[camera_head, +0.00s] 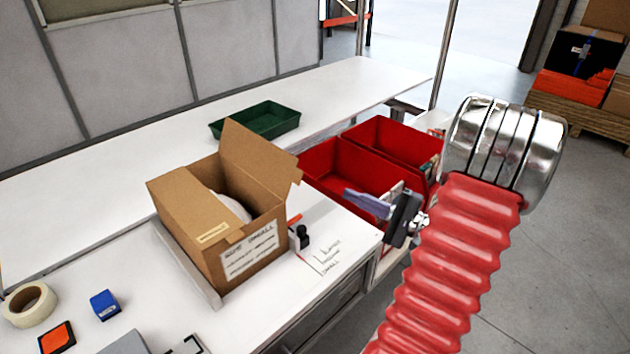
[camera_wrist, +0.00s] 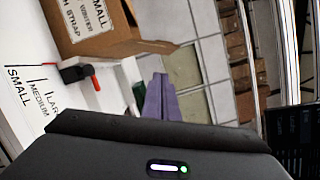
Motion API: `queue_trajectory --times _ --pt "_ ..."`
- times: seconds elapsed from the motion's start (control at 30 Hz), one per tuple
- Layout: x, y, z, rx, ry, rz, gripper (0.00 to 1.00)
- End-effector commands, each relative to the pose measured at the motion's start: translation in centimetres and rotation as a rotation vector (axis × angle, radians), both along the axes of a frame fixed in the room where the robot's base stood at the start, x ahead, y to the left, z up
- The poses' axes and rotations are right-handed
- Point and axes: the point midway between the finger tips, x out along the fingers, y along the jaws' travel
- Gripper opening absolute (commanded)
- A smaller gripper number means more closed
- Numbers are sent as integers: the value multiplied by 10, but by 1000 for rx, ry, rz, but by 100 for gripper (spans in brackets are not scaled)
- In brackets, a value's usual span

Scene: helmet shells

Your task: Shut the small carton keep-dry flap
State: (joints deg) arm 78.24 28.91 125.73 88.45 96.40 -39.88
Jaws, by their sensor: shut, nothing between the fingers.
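The small carton (camera_head: 252,262) stands open on the white bench, its printed label facing front. One brown flap (camera_head: 260,158) stands up at its back right; another panel with a small label (camera_head: 195,222) lies along the left. I cannot read which flap says keep-dry. A pale rounded shell (camera_head: 232,207) shows partly inside. In the wrist view the carton (camera_wrist: 75,12) is at upper left with a brown flap (camera_wrist: 130,47) sticking out. My gripper (camera_head: 349,194), with purple fingers, is shut and empty, right of the carton and apart from it. Its fingers also show in the wrist view (camera_wrist: 157,80).
Red bins (camera_head: 330,165) stand behind and beside my gripper. A green tray (camera_head: 265,122) sits behind the carton. A small black clamp with a red handle (camera_head: 302,238) is at the carton's right. Tape (camera_head: 28,305) and a blue block (camera_head: 104,304) lie front left.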

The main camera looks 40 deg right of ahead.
Motion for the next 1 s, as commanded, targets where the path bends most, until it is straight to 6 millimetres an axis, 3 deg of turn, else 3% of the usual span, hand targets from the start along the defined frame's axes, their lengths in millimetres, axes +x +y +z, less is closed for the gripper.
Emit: queue_trajectory --times 0.1,0.57,1.0 --pt "-5 -10 -1 6 -15 -29 0" --pt "2 -7 -1 5 -14 -25 0" --pt "52 7 5 5 -14 -23 0"
